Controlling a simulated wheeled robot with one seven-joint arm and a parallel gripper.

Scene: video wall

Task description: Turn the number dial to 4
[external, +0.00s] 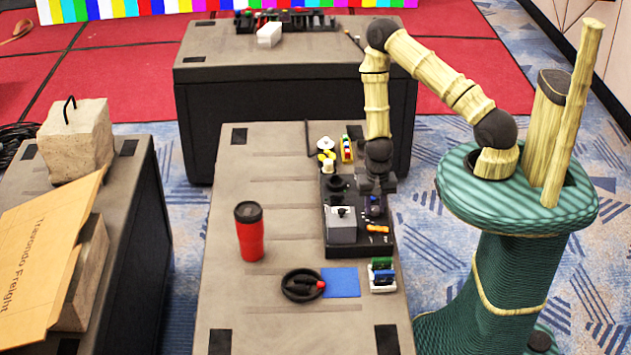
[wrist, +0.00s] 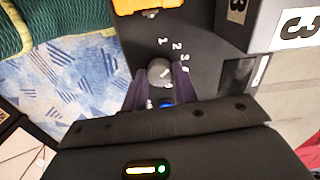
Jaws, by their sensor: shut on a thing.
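The number dial (wrist: 160,71) is a round grey knob on a dark panel (wrist: 195,50). Printed numbers curve around its upper right side in the wrist view; 1, 2 and 3 are readable, and a further mark after the 3 is partly hidden by a finger. A pale line shows on the knob, but I cannot tell for sure which number it points to. My gripper (wrist: 161,80) has its two purple fingers closed on the dial from both sides. In the external view my gripper (external: 375,190) points down at the black board (external: 345,247) and hides the dial.
An orange part (wrist: 138,5) and a grey box marked 3 (wrist: 275,25) are near the dial. The table's left side is mostly clear.

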